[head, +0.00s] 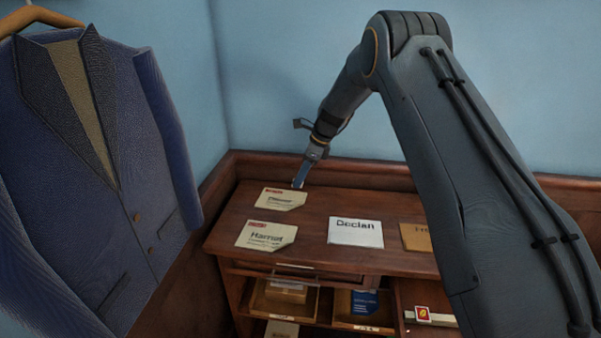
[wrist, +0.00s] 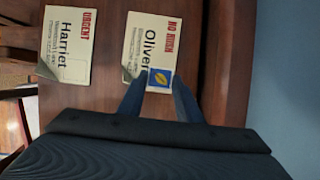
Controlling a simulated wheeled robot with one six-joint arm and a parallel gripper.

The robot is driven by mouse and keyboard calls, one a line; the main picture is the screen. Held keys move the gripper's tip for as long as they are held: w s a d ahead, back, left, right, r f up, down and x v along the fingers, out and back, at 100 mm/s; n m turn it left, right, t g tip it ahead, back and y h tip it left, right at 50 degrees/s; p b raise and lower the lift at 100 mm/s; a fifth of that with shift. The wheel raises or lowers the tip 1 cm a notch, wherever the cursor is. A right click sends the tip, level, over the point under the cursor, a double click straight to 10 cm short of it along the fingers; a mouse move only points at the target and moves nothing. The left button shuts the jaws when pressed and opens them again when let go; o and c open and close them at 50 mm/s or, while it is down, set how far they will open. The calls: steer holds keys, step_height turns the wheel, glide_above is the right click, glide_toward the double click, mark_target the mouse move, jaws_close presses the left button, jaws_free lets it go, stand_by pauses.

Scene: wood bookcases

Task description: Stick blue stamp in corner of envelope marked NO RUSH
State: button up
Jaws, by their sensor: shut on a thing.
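The cream envelope marked NO RUSH, addressed to Oliver (wrist: 148,38), lies on the wooden desk top. In the head view this envelope (head: 281,199) is at the back left, and its writing is too small to read. My gripper (head: 299,183) reaches down at its back right corner. In the wrist view my gripper (wrist: 158,92) is shut on the blue stamp (wrist: 159,80), which has a yellow leaf and white border. The stamp overlaps the envelope's near edge below the name. I cannot tell whether it touches the paper. The corner under it is hidden.
An URGENT envelope for Harriet (head: 266,236) lies in front, also seen in the wrist view (wrist: 64,40). A white Declan envelope (head: 355,232) and a tan envelope (head: 415,237) lie to the right. A blue jacket (head: 90,180) hangs at left. Filled cubbies are below.

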steer(key=shift+f+b, duration=0.85)
steer(key=shift+f, duration=1.65)
steer(key=o, duration=1.5)
steer(key=shift+r, duration=0.1)
steer(key=shift+r+p, duration=1.15)
steer(key=shift+r, duration=2.25)
